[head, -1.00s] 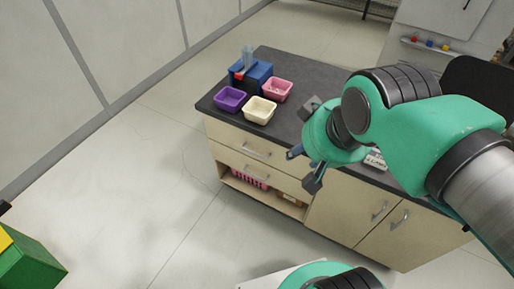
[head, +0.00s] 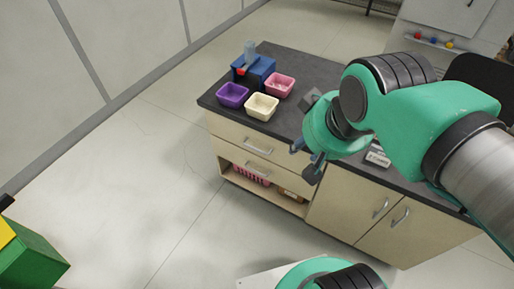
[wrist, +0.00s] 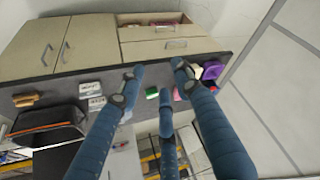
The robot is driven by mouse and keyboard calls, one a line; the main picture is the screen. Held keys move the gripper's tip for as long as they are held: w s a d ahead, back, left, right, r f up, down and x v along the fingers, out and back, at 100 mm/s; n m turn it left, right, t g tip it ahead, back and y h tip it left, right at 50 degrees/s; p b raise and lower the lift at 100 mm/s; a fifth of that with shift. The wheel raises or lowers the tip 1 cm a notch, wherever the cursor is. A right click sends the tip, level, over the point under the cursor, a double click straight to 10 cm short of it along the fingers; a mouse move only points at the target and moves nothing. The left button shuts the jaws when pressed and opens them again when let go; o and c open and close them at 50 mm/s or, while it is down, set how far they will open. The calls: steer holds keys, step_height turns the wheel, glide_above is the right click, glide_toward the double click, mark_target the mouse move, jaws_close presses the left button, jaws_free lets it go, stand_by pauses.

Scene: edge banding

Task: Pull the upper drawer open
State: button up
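The upper drawer (head: 232,135) is a pale wood front just under the dark countertop, with a grey bar handle (head: 257,147). It looks shut. In the wrist view, which is upside down, the drawer front (wrist: 205,46) and its handle (wrist: 170,44) lie beyond the fingers. My gripper (head: 306,160) is near the right end of the drawer front, apart from the handle. In the wrist view my gripper (wrist: 157,75) has its blue fingers spread, with nothing between them. It is open and empty.
Purple (head: 233,95), cream (head: 262,107) and pink (head: 280,85) bins stand on the dark countertop (head: 300,72). An open compartment with a pink basket (head: 250,174) is below the drawers. Cupboard doors (head: 345,205) are to the right.

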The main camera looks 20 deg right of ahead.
steer(key=w+f+g+h+p, duration=0.15)
steer(key=w+f+h, duration=0.35)
steer(key=w, duration=0.5)
steer(key=w+f+g+h+p, duration=0.1)
steer(key=w+f+g+h, duration=0.15)
steer(key=w+f, duration=0.6)
steer(key=w+f+g+h+p, duration=0.1)
steer(key=w+f+g+h, duration=0.3)
steer(key=w, duration=0.7)
steer(key=w+a+f+t+h, duration=0.2)
steer(key=w+a+f, duration=0.2)
steer(key=f, duration=0.5)
steer(key=w+a+f+t+h, duration=0.1)
steer(key=w+a+f+h, duration=0.25)
steer(key=f, duration=0.55)
steer(key=n+t+h+p, duration=0.2)
steer(key=n+t, duration=0.2)
steer(key=t, duration=0.3)
glide_toward(256, 149)
steer(key=r+v, duration=0.1)
steer(key=v, duration=0.3)
steer(key=shift+d+f, duration=0.1)
steer(key=shift+f, duration=0.25)
steer(key=shift+d, duration=0.15)
steer(key=x, duration=0.6)
steer(key=b+x, duration=0.1)
steer(key=x, duration=0.6)
steer(key=shift+w+d+f, duration=0.15)
steer(key=shift+w+d, duration=0.05)
steer(key=shift+d, duration=0.05)
